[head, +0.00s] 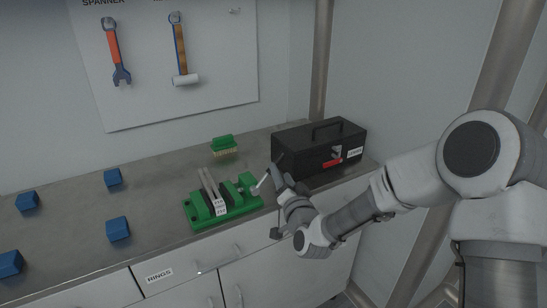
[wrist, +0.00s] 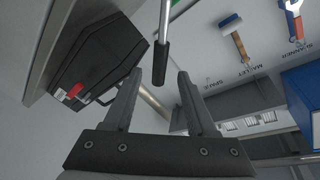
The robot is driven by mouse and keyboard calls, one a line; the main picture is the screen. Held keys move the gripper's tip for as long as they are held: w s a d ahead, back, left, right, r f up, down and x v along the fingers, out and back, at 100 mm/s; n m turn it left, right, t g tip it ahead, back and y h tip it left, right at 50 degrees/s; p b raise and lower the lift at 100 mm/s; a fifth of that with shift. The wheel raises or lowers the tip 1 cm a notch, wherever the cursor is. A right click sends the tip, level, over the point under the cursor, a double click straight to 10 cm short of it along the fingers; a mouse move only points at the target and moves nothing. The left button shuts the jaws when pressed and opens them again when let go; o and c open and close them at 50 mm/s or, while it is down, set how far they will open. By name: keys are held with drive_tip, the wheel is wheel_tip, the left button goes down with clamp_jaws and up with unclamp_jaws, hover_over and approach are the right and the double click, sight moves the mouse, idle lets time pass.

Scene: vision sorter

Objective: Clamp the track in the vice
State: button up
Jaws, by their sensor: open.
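The green vice (head: 192,212) sits on the bench, left of my gripper (head: 280,182). Grey upright strips, apparently the track (head: 209,186), stand between its jaws with a white label at the near end. I cannot tell whether both jaws touch them. A thin pale bar, apparently the vice handle (head: 263,180), points up beside my gripper. In the wrist view a bar with a black grip (wrist: 161,62) reaches down between and beyond the fingertips of my gripper (wrist: 156,78). The gripper is open and holds nothing.
A black toolbox (head: 300,160) stands close behind and right of my gripper. A green brush (head: 223,144) lies behind the vice. Several blue blocks (head: 118,228) are on the left of the bench. A spanner (head: 115,55) and a mallet (head: 180,50) hang on the wall board.

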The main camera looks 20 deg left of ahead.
drive_tip(key=x, duration=0.9)
drive_tip(key=shift+w, duration=0.15)
drive_tip(key=shift+a, duration=0.1)
clamp_jaws()
idle(1.1)
